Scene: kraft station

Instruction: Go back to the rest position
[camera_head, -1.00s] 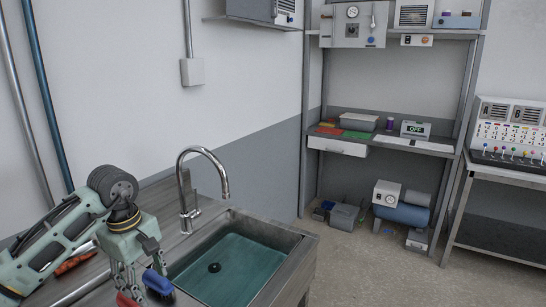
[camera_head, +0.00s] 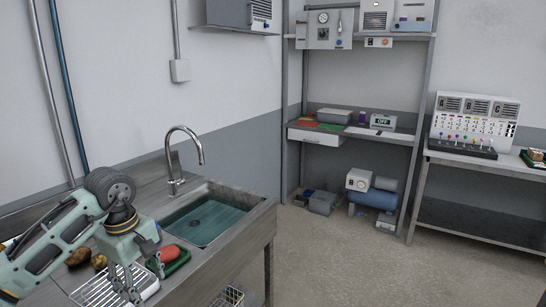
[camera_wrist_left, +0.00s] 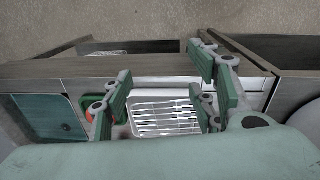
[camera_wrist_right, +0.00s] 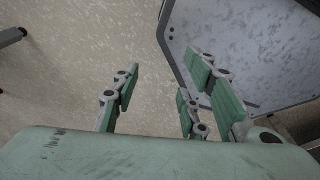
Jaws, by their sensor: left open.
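My left gripper (camera_head: 132,279) hangs over the counter in the head view, above a wire rack (camera_head: 100,290). In the left wrist view its fingers (camera_wrist_left: 160,108) are spread apart with nothing between them, and the rack (camera_wrist_left: 165,117) lies below them. My right gripper is not in the head view. In the right wrist view its fingers (camera_wrist_right: 160,90) are spread apart and empty, above a bare floor and beside a grey, framed panel (camera_wrist_right: 240,45).
A sink (camera_head: 205,220) with a tap (camera_head: 185,150) is set in the counter. A green tray (camera_head: 178,262) with a red item lies beside the rack. A shelf unit (camera_head: 415,110) and a side table (camera_head: 480,165) stand farther back. The floor (camera_head: 360,265) between is clear.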

